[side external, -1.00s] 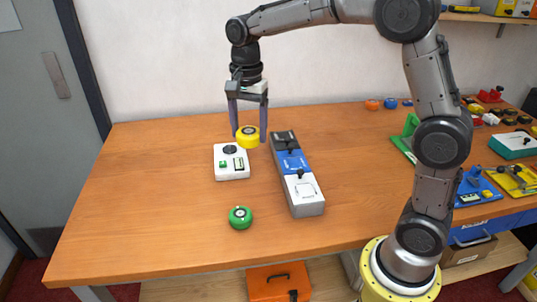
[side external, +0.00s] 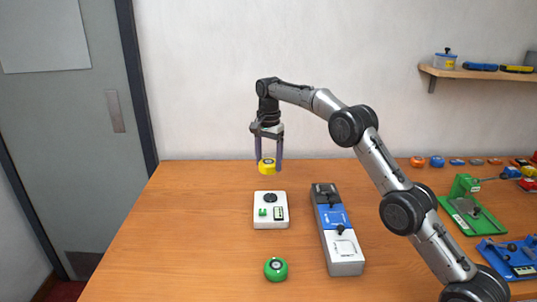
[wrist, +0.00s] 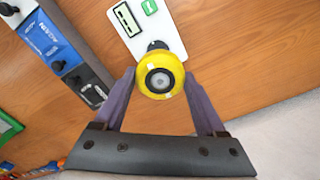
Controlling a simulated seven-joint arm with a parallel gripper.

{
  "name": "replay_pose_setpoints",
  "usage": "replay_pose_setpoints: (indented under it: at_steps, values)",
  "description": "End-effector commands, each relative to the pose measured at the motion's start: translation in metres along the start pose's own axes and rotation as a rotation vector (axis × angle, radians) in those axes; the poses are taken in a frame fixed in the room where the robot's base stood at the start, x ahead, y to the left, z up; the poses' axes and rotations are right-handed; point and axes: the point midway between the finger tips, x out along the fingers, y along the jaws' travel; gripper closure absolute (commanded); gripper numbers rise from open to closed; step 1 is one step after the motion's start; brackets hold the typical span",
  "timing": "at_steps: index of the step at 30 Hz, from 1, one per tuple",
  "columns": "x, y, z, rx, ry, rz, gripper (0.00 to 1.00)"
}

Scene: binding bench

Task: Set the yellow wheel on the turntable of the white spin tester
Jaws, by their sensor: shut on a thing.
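The yellow wheel (side external: 267,167) is held between the two fingers of my gripper (side external: 267,169), clear of the bench. The wheel also shows in the wrist view (wrist: 160,91), with a grey hub facing the camera. The white spin tester (side external: 262,224) lies on the bench, below the wheel in the side view. Its dark round turntable (side external: 270,198) is empty, at the end nearer the wall. In the wrist view, the turntable (wrist: 157,45) shows just past the wheel's edge, partly hidden by it.
A green wheel (side external: 276,269) lies in front of the tester. A long grey, blue and white unit (side external: 345,260) stands to the right of it. Green (side external: 470,219) and blue (side external: 510,255) fixtures stand farther right. The bench left of the tester is clear.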

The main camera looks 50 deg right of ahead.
Motion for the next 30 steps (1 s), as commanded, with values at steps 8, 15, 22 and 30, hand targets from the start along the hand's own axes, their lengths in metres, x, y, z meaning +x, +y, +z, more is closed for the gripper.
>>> replay_pose_setpoints:
  at_steps: [8, 15, 22, 30]
  values:
    - [0.02, 0.003, -0.007, 0.013, 0.001, -0.002, 0.88]
    - [0.039, 0.004, -0.006, 0.013, -0.001, 0.002, 0.88]
    - [0.058, 0.004, -0.006, 0.013, 0.0, 0.0, 0.88]
    - [0.074, 0.003, -0.007, 0.013, 0.001, -0.001, 0.88]
